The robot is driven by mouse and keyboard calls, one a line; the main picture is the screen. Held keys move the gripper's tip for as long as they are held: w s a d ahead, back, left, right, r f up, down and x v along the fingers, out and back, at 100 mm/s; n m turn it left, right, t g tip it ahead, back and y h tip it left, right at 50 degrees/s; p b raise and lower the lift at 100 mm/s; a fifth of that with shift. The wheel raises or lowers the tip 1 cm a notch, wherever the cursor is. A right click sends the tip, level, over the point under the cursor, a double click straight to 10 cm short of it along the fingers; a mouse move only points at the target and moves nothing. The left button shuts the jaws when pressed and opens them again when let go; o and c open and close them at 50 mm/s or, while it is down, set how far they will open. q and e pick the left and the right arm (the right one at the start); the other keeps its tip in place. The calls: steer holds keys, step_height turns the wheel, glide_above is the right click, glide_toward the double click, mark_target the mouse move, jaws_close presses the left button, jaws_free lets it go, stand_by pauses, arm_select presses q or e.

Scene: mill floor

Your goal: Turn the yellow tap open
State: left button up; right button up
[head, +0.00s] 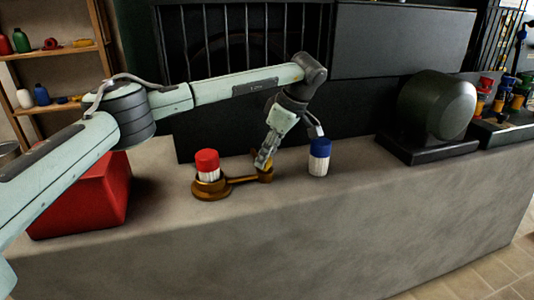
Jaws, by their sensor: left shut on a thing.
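The yellow tap (243,180) is a brass-yellow fitting on the grey bench top, with a round base at left and a bar running right to an upright part. My left gripper (265,162) points down from above and is shut on the tap's right end. Its fingers hide part of that end, so the exact grip is hard to see. My right gripper is not in view.
A red-capped white bottle (207,165) stands at the tap's round base. A blue-capped white bottle (319,158) stands just right of the gripper. A red box (90,205) is at left, and a dark motor-like machine (436,108) at right. Bare bench (310,220) lies in front.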

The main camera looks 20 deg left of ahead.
arm_select(q)
steer(key=o, duration=1.2)
steer(key=shift+c, duration=0.2)
steer(key=v, duration=1.2)
